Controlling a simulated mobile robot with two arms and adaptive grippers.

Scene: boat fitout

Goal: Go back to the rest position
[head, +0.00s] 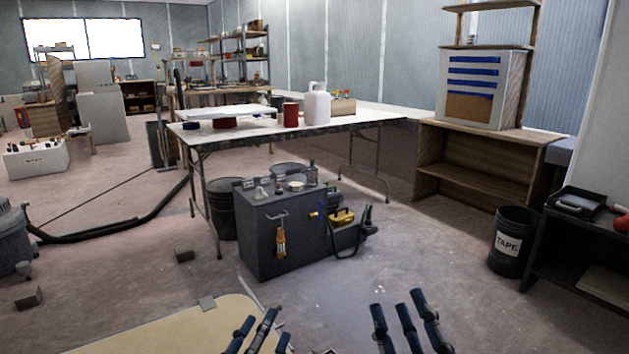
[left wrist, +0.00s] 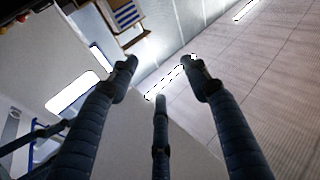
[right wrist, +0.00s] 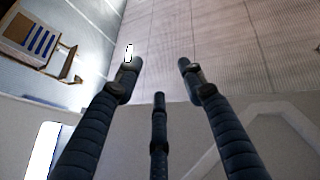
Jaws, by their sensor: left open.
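My left gripper (head: 264,326) shows at the bottom of the head view, left of centre, with its dark fingers pointing up. My right gripper (head: 405,312) is to its right, also with fingers pointing up. In the left wrist view the fingers of my left gripper (left wrist: 160,75) are spread apart with nothing between them. In the right wrist view the fingers of my right gripper (right wrist: 157,80) are likewise spread and empty. Both grippers are apart from all objects, and both wrist views look up toward the ceiling and walls.
A tan board (head: 180,330) lies low at the bottom left, close to my left gripper. A dark grey cabinet (head: 285,243) stands ahead, before a white folding table (head: 345,125). A black TAPE bin (head: 512,262) and dark shelf (head: 565,245) stand right. Open floor (head: 420,255) lies between.

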